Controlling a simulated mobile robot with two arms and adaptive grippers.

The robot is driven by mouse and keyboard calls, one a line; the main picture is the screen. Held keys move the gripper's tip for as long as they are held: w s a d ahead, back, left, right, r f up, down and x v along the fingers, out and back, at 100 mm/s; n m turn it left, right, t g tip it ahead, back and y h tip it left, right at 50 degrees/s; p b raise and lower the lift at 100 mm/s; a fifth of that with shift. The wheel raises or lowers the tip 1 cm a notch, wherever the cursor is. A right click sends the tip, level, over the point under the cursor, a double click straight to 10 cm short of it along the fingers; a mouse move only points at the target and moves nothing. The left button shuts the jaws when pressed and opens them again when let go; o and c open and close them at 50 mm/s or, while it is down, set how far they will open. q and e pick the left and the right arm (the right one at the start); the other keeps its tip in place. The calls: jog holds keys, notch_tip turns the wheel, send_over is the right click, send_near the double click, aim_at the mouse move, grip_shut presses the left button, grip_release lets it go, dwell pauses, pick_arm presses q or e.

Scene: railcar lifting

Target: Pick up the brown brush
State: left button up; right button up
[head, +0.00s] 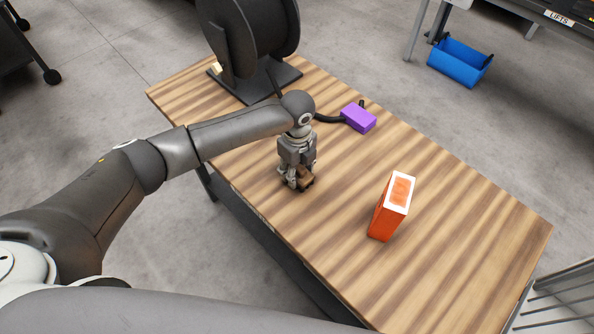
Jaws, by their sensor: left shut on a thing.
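The brown brush (305,178) is a small brown piece at the left part of the wooden table, in the head view. My left gripper (298,184) points down and is shut on the brush. The fingers hide part of the brush, and I cannot tell whether it touches the table top. My right gripper is not in view.
The wooden table (455,240) holds an orange and white box (391,207) at right, a purple block (358,117) with a black cable, and a large dark reel (250,40) at the back. A blue bin (459,63) stands beyond.

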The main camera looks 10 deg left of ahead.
pick_arm(q)
jog(key=shift+r, duration=0.2)
jog(key=shift+r, duration=0.3)
notch_tip(320, 180, up, 2)
jog(key=shift+r+b, duration=0.25)
jog(key=shift+b, duration=0.35)
jog(key=s+r, duration=0.1)
jog(key=s+d+r, duration=0.1)
jog(key=r, duration=0.1)
jog(key=s+r, duration=0.2)
jog(key=shift+d, duration=0.35)
jog(key=s+d+r+b, duration=0.1)
jog(key=s+d+r, duration=0.2)
jog(key=s, duration=0.6)
jog(key=shift+d+r, duration=0.25)
jog(key=shift+r, duration=0.55)
